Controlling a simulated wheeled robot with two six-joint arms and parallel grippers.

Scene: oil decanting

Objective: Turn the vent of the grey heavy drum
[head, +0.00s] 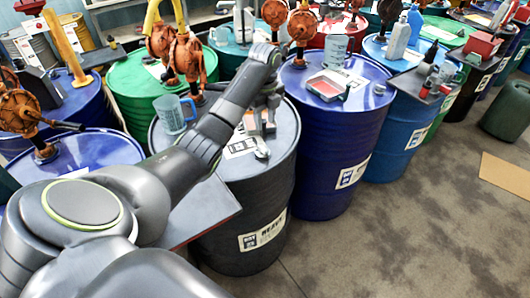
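The grey heavy drum (240,200) stands upright in the middle of the head view, with a white label on its front. My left arm crosses over its lid from the lower left. My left gripper (260,132) points down above the right part of the lid, its two fingers a little apart. A small silver vent (262,153) sits on the lid just below and in front of the fingertips. I see nothing held between them, and I cannot tell whether they touch the vent. My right gripper is not in view.
A blue-grey jug (174,114) stands on the lid's left side, and an orange pump (188,58) rises behind. A blue drum (335,150) with a red tray (328,87) stands close on the right, a green drum (130,90) behind left.

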